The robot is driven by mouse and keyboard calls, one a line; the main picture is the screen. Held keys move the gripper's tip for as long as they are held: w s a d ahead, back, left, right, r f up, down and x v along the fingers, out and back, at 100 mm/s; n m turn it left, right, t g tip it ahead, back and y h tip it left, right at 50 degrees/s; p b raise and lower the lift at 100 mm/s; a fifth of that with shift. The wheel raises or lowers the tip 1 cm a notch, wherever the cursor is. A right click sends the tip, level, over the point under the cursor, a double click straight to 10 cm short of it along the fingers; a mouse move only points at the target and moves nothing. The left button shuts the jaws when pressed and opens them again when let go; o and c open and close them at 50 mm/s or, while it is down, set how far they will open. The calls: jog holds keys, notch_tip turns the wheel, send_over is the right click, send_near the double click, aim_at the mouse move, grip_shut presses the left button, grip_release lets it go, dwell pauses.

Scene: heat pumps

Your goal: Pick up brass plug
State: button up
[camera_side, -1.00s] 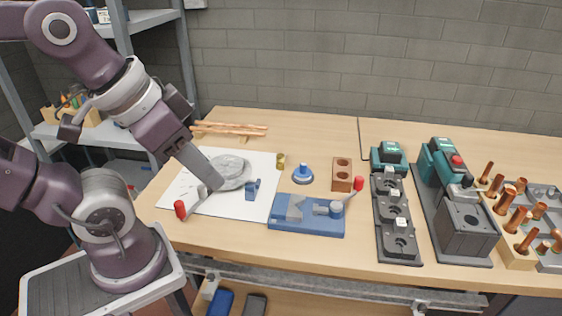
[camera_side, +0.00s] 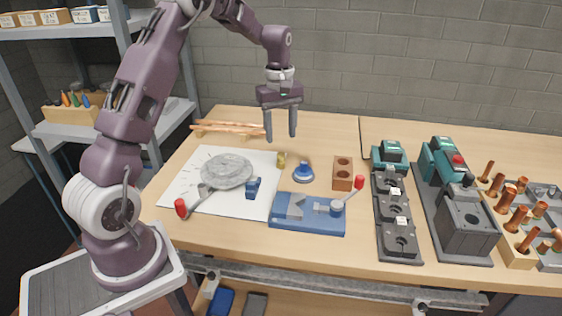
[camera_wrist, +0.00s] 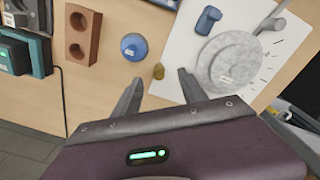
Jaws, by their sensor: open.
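The brass plug (camera_side: 281,159) is a small yellow-gold cylinder standing on the wooden bench, by the right edge of the white sheet. It also shows in the wrist view (camera_wrist: 159,71), a little beyond the fingertips and between their lines. My gripper (camera_side: 281,140) is open and empty, pointing down above the bench near the plug. Its two fingers show in the wrist view (camera_wrist: 160,82), spread apart, with nothing between them. The plug is not touched by either finger.
A blue round knob-like piece (camera_side: 303,172) stands close right of the plug. A grey disc (camera_side: 227,171) and small blue block (camera_side: 253,188) lie on the white sheet (camera_side: 190,188). A blue fixture (camera_side: 290,226) is in front. Copper pipes (camera_side: 228,128) lie behind left.

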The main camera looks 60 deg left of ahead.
aim_at(281, 154)
jog(key=shift+n, duration=0.6)
jog(key=f, duration=0.1)
jog(key=a+f, duration=0.2)
jog(key=shift+w+f, duration=0.25)
jog(key=shift+w, duration=0.05)
jog(key=f, duration=0.4)
jog(key=w+f, duration=0.1)
jog(key=f, duration=0.1)
jog(key=shift+f, duration=0.25)
grip_shut()
